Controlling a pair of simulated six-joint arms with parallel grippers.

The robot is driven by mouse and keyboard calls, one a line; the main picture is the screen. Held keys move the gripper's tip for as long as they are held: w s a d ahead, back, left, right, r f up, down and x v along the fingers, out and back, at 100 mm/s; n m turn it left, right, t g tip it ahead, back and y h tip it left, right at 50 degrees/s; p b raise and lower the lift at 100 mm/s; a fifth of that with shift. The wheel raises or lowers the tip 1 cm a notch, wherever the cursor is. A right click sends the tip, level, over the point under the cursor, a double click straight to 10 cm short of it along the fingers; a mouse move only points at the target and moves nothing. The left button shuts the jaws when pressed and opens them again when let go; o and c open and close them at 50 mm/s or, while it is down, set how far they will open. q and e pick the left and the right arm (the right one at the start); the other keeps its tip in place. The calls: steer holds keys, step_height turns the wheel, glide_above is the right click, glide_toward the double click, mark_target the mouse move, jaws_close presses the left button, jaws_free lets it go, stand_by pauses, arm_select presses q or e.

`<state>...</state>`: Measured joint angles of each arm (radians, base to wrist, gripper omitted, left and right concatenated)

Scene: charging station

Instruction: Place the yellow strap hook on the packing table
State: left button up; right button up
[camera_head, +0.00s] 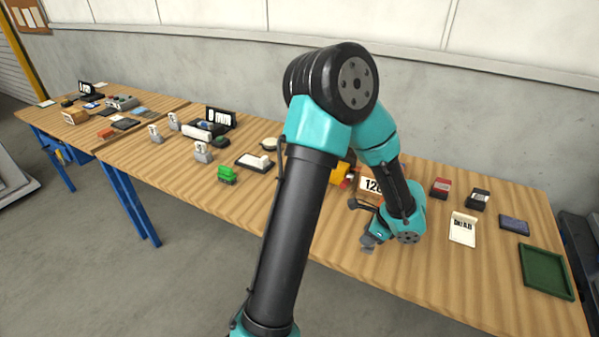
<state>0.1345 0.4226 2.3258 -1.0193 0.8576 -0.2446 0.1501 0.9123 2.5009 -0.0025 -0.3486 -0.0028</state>
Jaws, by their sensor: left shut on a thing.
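My left gripper (367,242) hangs low over the front part of the packing table (450,285), below the teal wrist. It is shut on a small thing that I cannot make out. A yellow thing (341,172) shows on the table behind my left arm, mostly hidden by it. I cannot tell whether it is the yellow strap hook. My right gripper is not in view.
A box marked with digits (371,184) stands close behind the left wrist. A green object (227,175) lies left of the arm.

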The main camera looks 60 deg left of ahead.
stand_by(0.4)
arm_select(q)
steer(key=w+a, duration=0.3)
steer(key=w, duration=0.1)
steer(key=w+a+f, duration=0.1)
steer(key=w+a, duration=0.6)
steer(key=w, duration=0.1)
steer(key=shift+a+f, duration=0.25)
steer(key=shift+a, duration=0.1)
steer(key=shift+f, duration=1.75)
steer(key=shift+f, duration=0.1)
steer(key=o, duration=0.9)
steer(key=shift+o, duration=0.2)
